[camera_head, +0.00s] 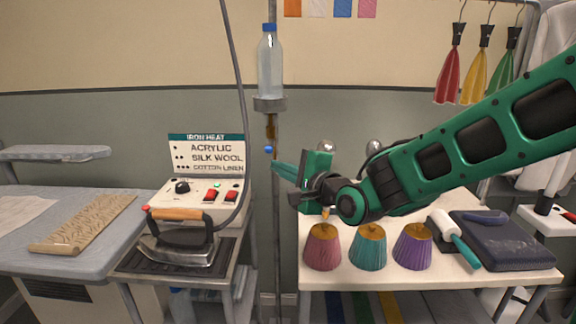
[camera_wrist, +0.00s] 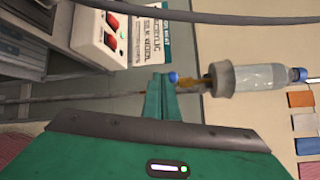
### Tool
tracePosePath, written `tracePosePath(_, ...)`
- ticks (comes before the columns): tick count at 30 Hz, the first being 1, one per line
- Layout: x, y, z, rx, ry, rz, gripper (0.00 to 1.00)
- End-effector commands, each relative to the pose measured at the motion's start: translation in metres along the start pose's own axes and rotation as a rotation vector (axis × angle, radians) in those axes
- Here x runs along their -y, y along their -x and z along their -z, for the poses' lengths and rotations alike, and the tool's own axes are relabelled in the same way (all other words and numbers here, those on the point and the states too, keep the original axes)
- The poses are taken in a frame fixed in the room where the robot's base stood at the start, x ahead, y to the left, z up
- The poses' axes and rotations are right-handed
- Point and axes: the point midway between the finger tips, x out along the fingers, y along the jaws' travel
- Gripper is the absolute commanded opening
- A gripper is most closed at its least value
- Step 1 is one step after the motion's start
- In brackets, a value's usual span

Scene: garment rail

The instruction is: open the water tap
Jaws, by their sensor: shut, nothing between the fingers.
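In the wrist view the blue knob (camera_wrist: 174,77) sits just right of my fingertips, with the brass valve (camera_wrist: 207,80) and bottle (camera_wrist: 258,77) further right. My gripper (camera_head: 275,168) is shut and empty, its tips just below the knob in the head view. It also shows shut in the wrist view (camera_wrist: 160,78). I cannot tell whether the tips touch the knob.
A steam station (camera_head: 204,194) with a hanging hose and an iron (camera_head: 183,243) stand left of the pole. Below my arm, a white table (camera_head: 338,278) holds several coloured fabric shades. An ironing board (camera_head: 20,240) is at far left. Garments hang at upper right.

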Motion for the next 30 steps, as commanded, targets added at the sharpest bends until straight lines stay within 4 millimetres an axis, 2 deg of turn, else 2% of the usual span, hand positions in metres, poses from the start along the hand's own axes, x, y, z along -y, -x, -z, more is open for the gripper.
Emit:
tracePosePath(1, -0.002, 0.003, -0.010, 0.005, 0.002, 0.000, 0.00)
tracePosePath(7, -0.006, 0.009, -0.025, 0.003, 0.002, -0.002, 0.00)
tracePosePath(21, -0.006, 0.011, -0.024, -0.006, 0.009, -0.005, 0.00)
tracePosePath(23, -0.008, 0.014, -0.016, -0.025, 0.038, -0.021, 0.00)
tracePosePath(26, -0.013, 0.025, 0.015, -0.093, 0.139, -0.088, 0.00)
tracePosePath(29, -0.024, 0.050, 0.066, -0.192, 0.293, -0.214, 0.00)
tracePosePath(30, -0.030, 0.064, 0.087, -0.230, 0.356, -0.279, 0.00)
